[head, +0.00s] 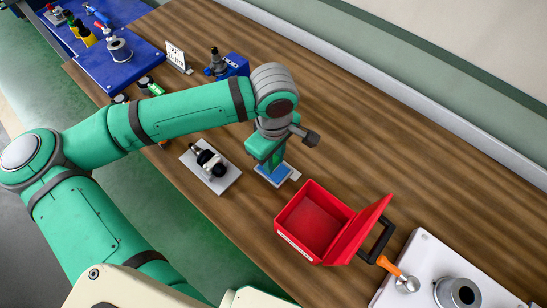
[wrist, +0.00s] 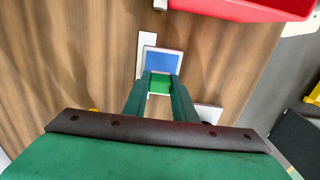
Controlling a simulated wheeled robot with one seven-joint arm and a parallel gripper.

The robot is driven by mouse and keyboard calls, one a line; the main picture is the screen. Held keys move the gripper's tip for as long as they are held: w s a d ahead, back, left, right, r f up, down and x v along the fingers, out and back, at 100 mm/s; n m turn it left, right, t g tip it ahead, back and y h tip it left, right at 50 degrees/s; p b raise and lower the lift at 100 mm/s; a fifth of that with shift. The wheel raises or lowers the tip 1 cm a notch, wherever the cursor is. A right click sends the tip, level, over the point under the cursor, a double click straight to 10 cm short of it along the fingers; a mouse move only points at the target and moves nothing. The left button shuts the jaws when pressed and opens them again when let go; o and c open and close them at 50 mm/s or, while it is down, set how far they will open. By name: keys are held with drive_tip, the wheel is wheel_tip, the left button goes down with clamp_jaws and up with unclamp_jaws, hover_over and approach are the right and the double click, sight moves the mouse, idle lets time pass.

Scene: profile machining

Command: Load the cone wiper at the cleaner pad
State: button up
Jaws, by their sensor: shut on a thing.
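My gripper (head: 262,152) points down over a small blue pad (head: 272,175) with a pale edge, which looks like the cleaner pad. In the wrist view the green fingers (wrist: 161,82) are shut on a small bright green piece (wrist: 160,84), which looks like the cone wiper. The blue pad (wrist: 164,62) lies just beyond the fingertips in that view. The green piece overlaps its near edge, and I cannot tell whether they touch. In the head view the held piece is hidden by the gripper.
A grey plate with a black tool (head: 211,163) lies left of my gripper. An open red box (head: 318,222) stands to the right, with an orange-handled tool (head: 398,275) and a white plate (head: 425,250) beyond. A blue block (head: 237,65) and sign (head: 176,56) stand behind.

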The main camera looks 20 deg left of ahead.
drive_tip(key=shift+f, duration=0.6)
idle(1.4)
drive_tip(key=shift+r, duration=0.1)
drive_tip(key=shift+r, duration=3.45)
